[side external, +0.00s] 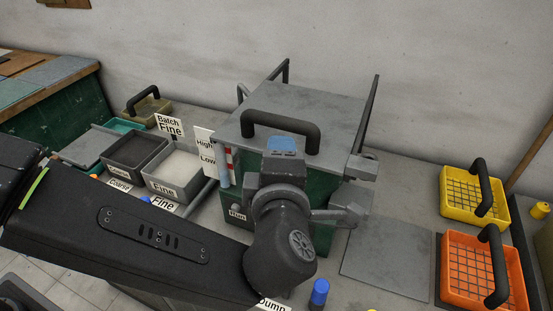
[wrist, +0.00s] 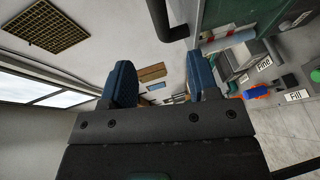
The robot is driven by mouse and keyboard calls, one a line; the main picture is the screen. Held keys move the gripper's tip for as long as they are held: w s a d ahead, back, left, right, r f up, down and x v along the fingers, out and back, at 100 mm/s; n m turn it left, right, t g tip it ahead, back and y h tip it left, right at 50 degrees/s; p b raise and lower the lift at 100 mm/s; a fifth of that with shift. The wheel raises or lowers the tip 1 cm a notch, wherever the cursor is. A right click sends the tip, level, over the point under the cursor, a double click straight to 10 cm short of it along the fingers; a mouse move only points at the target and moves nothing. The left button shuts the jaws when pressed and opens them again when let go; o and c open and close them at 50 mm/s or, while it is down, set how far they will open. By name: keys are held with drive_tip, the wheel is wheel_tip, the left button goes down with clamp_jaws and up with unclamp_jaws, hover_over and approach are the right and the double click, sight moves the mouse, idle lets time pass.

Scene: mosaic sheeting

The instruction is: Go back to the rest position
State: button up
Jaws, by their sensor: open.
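My gripper (wrist: 162,82) shows in the wrist view as two blue fingers held well apart, with nothing between them. Past them are the wall, a window and the ceiling, so it faces away from the bench top. In the side view my gripper (side external: 284,150) is in front of the green machine (side external: 318,205), below the handle of its grey lid (side external: 345,125). Only a blue part of it shows there; the fingertips are not clear, and I cannot tell whether it touches the machine.
Left of the machine are a dark bin (side external: 135,152) and a "Fine" bin (side external: 172,175) with pale material. A yellow basket (side external: 475,195) and an orange basket (side external: 485,270) stand at right. A blue-topped knob (side external: 319,290) is in front. A grey plate (side external: 388,255) lies bare.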

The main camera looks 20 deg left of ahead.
drive_tip(key=w+a+r+m+t+h, duration=0.1)
drive_tip(key=w+a+r+m+h, duration=0.45)
drive_tip(key=r, duration=0.35)
drive_tip(key=s+a+r+m+g+h, duration=0.2)
drive_tip(key=s+a+r+m+h, duration=0.15)
drive_tip(key=a+m+h, duration=0.3)
drive_tip(key=s+a+f+m+g+y, duration=0.3)
drive_tip(key=s+a+f+m+g, duration=0.1)
drive_tip(key=s+a, duration=0.5)
drive_tip(key=s+a+f+m+g+y, duration=0.2)
drive_tip(key=s+a+f+m+g, duration=0.2)
drive_tip(key=s+a, duration=0.5)
wheel_tip(320, 180, down, 3)
drive_tip(key=shift+s+a+r+m+y, duration=0.1)
drive_tip(key=shift+s+a+m+y, duration=0.25)
drive_tip(key=shift+s+m, duration=0.55)
drive_tip(key=shift+d, duration=0.1)
